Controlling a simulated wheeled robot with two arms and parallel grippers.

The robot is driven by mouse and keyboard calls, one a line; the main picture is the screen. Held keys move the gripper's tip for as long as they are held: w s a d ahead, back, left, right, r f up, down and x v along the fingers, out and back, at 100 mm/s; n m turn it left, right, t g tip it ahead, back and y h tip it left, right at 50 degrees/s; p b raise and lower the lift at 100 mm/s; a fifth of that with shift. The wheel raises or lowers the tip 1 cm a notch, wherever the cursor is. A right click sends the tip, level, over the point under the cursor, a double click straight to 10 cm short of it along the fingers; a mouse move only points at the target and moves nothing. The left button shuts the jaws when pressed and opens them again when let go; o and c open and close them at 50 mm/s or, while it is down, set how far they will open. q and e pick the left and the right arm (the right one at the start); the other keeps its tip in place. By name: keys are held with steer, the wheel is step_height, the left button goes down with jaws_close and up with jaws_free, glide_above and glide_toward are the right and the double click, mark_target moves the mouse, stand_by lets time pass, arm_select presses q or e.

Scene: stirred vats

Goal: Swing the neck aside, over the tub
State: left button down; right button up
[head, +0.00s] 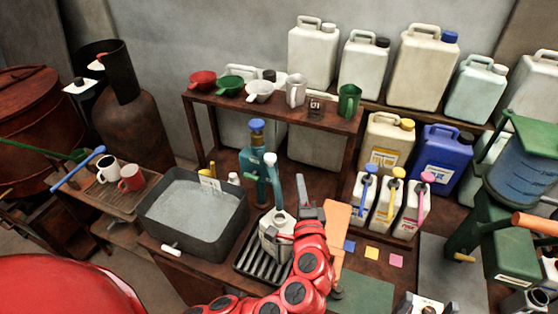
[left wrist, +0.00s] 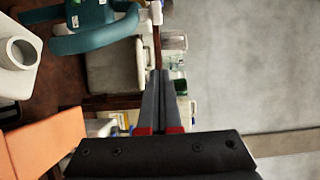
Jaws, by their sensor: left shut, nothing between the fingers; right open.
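The teal neck (head: 273,172) curves from a teal post with a blue cap (head: 256,126). It points down towards a white jug (head: 273,244) on a slatted tray, to the right of the tub (head: 157,229). The grey tub holds a pale grey fill. In the left wrist view the teal curved part (left wrist: 95,40) is at the upper left. My left gripper (head: 302,180) is shut and empty, just right of the neck, apart from it; its fingers (left wrist: 158,76) show together in the wrist view. My right gripper (head: 425,304) is open at the bottom edge, partly cut off.
An orange panel (head: 338,232) stands right of my left gripper. Three small jugs with blue, yellow and pink pumps (head: 391,207) stand further right. A shelf (head: 270,108) with cups is behind. Mugs (head: 131,178) stand left of the tub.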

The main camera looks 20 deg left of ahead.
mark_target(268, 168)
stand_by(0.3)
arm_select(q)
steer(key=w+a+p, duration=0.6)
steer(key=a+p, duration=0.1)
steer(key=shift+w, duration=0.2)
stand_by(0.4)
steer(key=shift+s, duration=0.15)
